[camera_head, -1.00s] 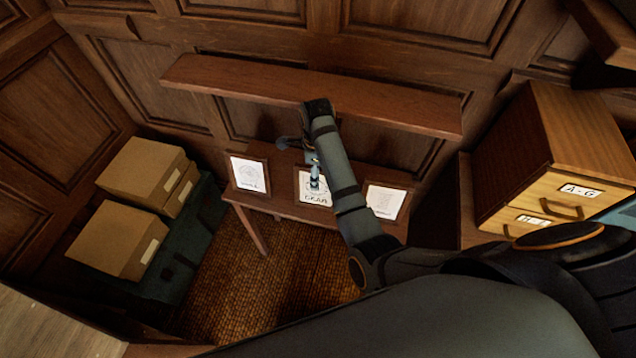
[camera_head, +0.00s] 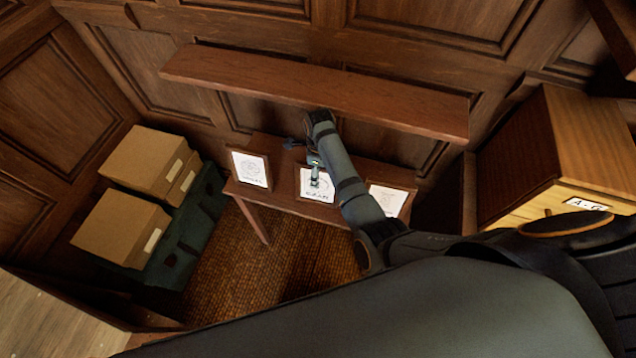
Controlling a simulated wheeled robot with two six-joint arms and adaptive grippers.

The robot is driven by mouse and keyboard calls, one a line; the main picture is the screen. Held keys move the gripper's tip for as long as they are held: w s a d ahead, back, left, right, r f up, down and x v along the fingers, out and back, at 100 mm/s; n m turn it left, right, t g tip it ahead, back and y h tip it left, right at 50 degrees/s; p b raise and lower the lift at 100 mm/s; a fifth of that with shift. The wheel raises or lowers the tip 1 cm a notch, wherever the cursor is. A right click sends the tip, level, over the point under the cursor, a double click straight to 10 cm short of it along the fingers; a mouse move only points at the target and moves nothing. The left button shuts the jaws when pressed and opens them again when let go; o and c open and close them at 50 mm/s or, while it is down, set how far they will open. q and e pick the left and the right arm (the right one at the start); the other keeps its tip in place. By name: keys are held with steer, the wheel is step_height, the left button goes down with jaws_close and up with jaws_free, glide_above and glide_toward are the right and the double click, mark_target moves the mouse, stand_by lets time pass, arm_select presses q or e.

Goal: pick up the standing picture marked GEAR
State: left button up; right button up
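Three framed pictures stand in a row on a small dark wood table (camera_head: 277,205) below a wall shelf. The middle picture (camera_head: 326,190) carries a drawing and a short dark word that may be GEAR, but it is too small to read surely. The left picture (camera_head: 250,171) and the right picture (camera_head: 388,200) have labels I cannot read. My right gripper (camera_head: 315,182) points down in front of the middle picture and covers part of its drawing. Its fingers look narrow and edge-on; I cannot tell whether they grip the frame. My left gripper is out of view.
A long wooden shelf (camera_head: 310,85) juts from the wall above the table. Cardboard boxes (camera_head: 118,228) sit on a dark green chest at left. A wooden drawer cabinet (camera_head: 560,150) stands at right, close to my arm. Woven floor (camera_head: 245,270) lies open before the table.

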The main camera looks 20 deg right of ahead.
steer(key=shift+d+f, duration=0.1)
steer(key=shift+f, duration=1.35)
steer(key=shift+s, duration=0.1)
steer(key=c, duration=1.4)
steer(key=shift+r, duration=0.1)
jaws_close()
steer(key=shift+r, duration=0.1)
